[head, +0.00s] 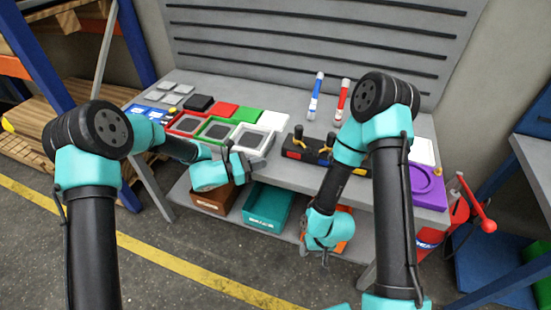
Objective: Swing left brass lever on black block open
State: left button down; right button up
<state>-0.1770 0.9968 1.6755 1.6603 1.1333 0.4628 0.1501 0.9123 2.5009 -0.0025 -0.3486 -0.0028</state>
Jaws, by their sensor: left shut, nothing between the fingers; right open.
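The black block (291,152) stands near the front edge of the grey table, with colored patches on its front. Its left brass lever (298,138) stands up from the block with a dark knob on top. A second lever (328,142) stands to its right, beside my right arm. My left gripper (234,155) is shut and empty, to the left of the block and apart from it. My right gripper (316,254) is open and empty, hanging low in front of the table.
Colored trays (214,130) fill the table's left half. A blue-and-white tube (315,97) and a red-and-white one (342,98) stand behind the block. A purple tray (428,187) lies at the right. Bins, including a teal one (268,206), sit on the lower shelf.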

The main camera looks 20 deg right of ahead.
pick_arm(q)
jog(key=shift+s+a, duration=0.15)
jog(key=shift+a, duration=1.55)
jog(key=shift+f, duration=0.1)
jog(key=s+a+f+m+g+y, duration=0.5)
jog(key=s+a+f+y, duration=0.4)
jog(key=s+a+f, duration=0.65)
jog(key=s+a+f+m+t+y, duration=0.2)
jog(key=s+a+f+m, duration=0.1)
jog(key=a+m, duration=0.3)
jog(key=s+a+f+m+t+y, duration=0.2)
jog(key=s+a+f+m+y, duration=0.1)
jog(key=a+m, duration=0.3)
jog(key=shift+s+a+f, duration=0.6)
jog(key=shift+a+f, duration=0.25)
jog(key=shift+a, duration=0.25)
